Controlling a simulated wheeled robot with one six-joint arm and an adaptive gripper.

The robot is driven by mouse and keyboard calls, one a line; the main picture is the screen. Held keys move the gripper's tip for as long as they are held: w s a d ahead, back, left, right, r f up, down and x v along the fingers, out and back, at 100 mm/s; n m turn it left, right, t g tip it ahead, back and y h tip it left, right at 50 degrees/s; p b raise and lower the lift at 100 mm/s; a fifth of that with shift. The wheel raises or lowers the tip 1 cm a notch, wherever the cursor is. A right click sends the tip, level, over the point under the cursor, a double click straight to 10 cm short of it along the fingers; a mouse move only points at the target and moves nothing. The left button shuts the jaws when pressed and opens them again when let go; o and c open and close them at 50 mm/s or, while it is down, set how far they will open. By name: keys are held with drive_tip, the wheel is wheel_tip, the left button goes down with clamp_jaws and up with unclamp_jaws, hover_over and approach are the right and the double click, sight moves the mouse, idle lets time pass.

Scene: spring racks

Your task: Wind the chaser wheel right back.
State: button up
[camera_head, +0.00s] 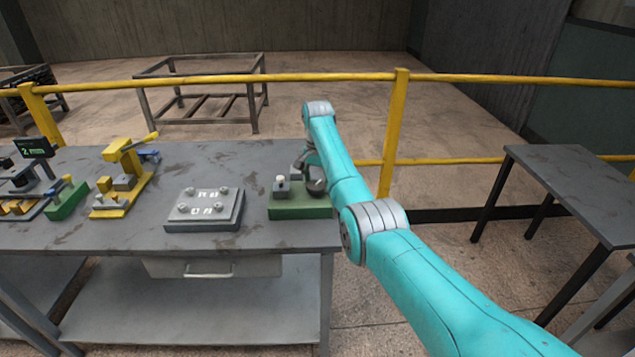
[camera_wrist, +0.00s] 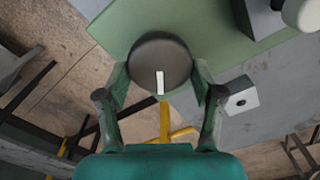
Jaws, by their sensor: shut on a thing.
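The chaser wheel is a dark round knob with a white mark (camera_wrist: 160,60), seen in the wrist view over a green base. In the head view the wheel (camera_head: 317,187) shows partly at the right end of the green base (camera_head: 300,211), beside my arm. My gripper (camera_wrist: 160,80) is shut on the wheel, one finger on each side of its rim. The white mark on the wheel points toward my palm. In the head view my arm hides most of the gripper.
A grey block with a pale knob (camera_head: 282,184) stands on the same green base. A grey bolted plate (camera_head: 205,208) and a yellow clamp fixture (camera_head: 122,180) sit to the left on the table (camera_head: 270,160). A yellow rail (camera_head: 300,77) runs behind it.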

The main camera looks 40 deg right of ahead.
drive_tip(key=n, duration=0.4)
drive_tip(key=shift+w+a+n, duration=0.1)
drive_tip(key=shift+n, duration=0.2)
drive_tip(key=n, duration=0.4)
drive_tip(key=shift+a+n, duration=0.1)
drive_tip(key=shift+n, duration=0.2)
drive_tip(key=n, duration=0.4)
drive_tip(key=shift+w+a, duration=0.1)
drive_tip(key=shift+a, duration=0.05)
drive_tip(key=shift+a+n, duration=0.1)
drive_tip(key=shift+n, duration=2)
drive_tip(key=o, duration=1.1)
drive_tip(key=shift+o, duration=0.2)
